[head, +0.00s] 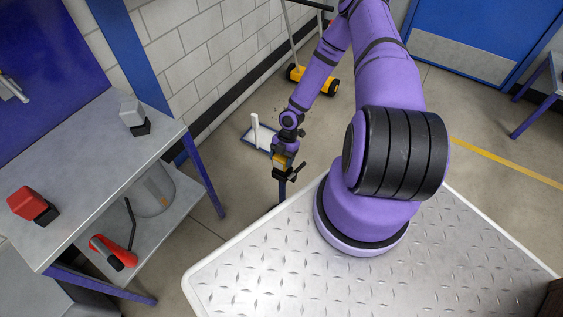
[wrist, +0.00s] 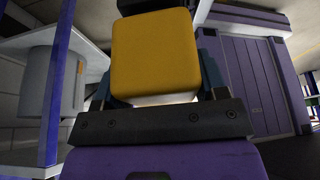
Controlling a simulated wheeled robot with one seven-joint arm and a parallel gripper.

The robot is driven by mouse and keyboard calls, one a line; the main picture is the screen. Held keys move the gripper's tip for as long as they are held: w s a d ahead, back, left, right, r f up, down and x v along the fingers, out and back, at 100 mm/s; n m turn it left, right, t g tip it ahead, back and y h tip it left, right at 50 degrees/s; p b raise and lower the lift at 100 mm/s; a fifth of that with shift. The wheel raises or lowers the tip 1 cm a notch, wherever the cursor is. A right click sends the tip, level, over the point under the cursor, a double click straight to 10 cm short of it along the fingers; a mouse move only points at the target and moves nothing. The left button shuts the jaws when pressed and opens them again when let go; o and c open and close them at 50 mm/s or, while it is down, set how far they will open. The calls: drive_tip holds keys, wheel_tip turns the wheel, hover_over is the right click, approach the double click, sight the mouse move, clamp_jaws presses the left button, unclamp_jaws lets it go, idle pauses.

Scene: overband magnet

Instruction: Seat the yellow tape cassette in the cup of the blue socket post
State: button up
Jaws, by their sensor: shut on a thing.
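The yellow tape cassette (head: 281,160) is small in the head view, held at the end of my arm. In the wrist view the yellow cassette (wrist: 155,55) fills the upper middle, between the two fingers of my gripper (wrist: 158,84). My gripper (head: 278,154) is shut on it. A dark post (head: 283,190), seemingly the blue socket post, stands directly below the gripper in the head view, its lower end cut off by my platform edge. Its cup is hidden or too small to make out. I cannot tell whether the cassette touches it.
A workbench (head: 85,150) on the left holds a grey block (head: 132,112) and a red block (head: 26,203), each with a black part. Its lower shelf bears a grey bin (head: 152,190) and a red tool (head: 112,252). A white upright (head: 255,132) and a yellow trolley (head: 330,85) stand behind the gripper.

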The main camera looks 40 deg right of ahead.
drive_tip(key=shift+f, duration=1.05)
drive_tip(key=shift+f, duration=0.15)
drive_tip(key=o, duration=1)
drive_tip(key=shift+o, duration=0.2)
drive_tip(key=v, duration=1.2)
drive_tip(key=shift+r, duration=0.25)
